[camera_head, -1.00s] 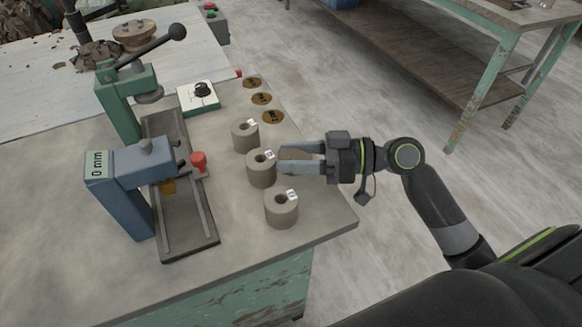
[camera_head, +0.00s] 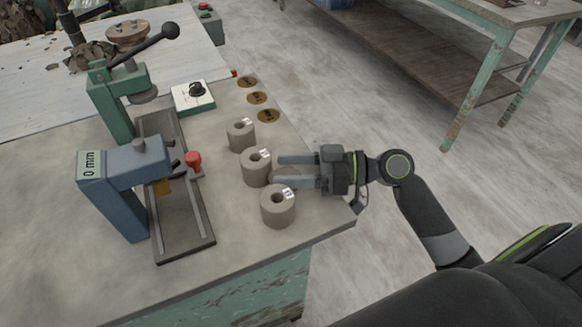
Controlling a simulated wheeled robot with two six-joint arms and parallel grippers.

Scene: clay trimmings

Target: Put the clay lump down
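The clay lump (camera_head: 287,174) is a small grey-brown piece, partly hidden, low at the table's right side beside the middle grey cylinder. My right gripper (camera_head: 279,171) reaches in from the right with its two fingers on either side of the lump. The fingers look slightly apart from it, with the lump nearer the lower finger. It seems to rest on the tabletop (camera_head: 300,225), though contact underneath is hidden. My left gripper is not in view.
Grey holed cylinders with white tags stand close by: rear (camera_head: 241,135), middle (camera_head: 256,167) and front (camera_head: 278,206). Brass discs (camera_head: 257,98) lie behind them. A blue stand marked "0 mm" (camera_head: 118,185), a green lever press (camera_head: 110,100) and a dark rail (camera_head: 185,233) stand left.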

